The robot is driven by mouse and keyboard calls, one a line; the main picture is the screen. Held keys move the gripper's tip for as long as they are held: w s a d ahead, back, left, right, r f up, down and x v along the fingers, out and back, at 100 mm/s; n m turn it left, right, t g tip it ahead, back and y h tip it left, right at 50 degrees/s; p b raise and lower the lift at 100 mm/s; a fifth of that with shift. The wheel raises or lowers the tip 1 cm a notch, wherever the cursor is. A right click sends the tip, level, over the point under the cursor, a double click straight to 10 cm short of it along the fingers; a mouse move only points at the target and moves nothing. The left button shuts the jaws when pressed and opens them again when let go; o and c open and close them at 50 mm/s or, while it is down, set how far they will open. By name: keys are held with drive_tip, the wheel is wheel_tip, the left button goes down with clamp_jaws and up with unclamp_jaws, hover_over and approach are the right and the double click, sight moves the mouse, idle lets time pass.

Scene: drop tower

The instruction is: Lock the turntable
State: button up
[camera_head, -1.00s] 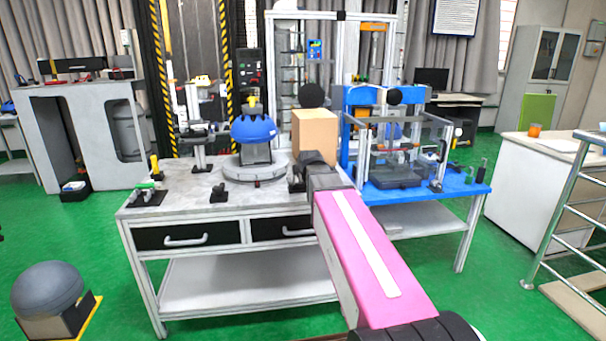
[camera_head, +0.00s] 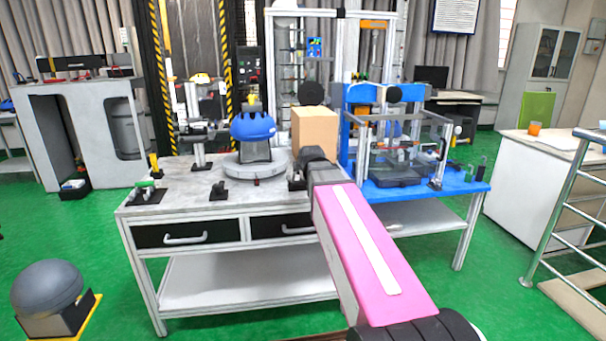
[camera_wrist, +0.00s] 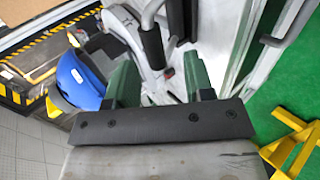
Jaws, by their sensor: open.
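The turntable (camera_head: 258,171) is a low, round, light grey disc on the workbench, with a small red mark on its front edge. A blue helmet (camera_head: 253,128) sits above it on a dark stand. In the wrist view the blue helmet (camera_wrist: 80,82) is at the left, and a pale grey part of the turntable (camera_wrist: 160,88) with a red mark shows between the fingers. My gripper (camera_wrist: 160,82) has two green fingers standing apart with nothing held between them. In the head view it is at the turntable's right side, mostly hidden by my wrist. I cannot make out a lock clearly.
A brown box (camera_head: 314,128) stands just behind my gripper. A black cylindrical handle (camera_wrist: 153,45) lies beyond the fingers in the wrist view. A blue bench (camera_head: 450,187) with a framed apparatus is at the right.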

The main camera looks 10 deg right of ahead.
drive_tip(key=v, duration=0.7)
drive_tip(key=shift+s+r, duration=0.2)
drive_tip(key=shift+s, duration=0.15)
drive_tip(key=shift+f, duration=0.1)
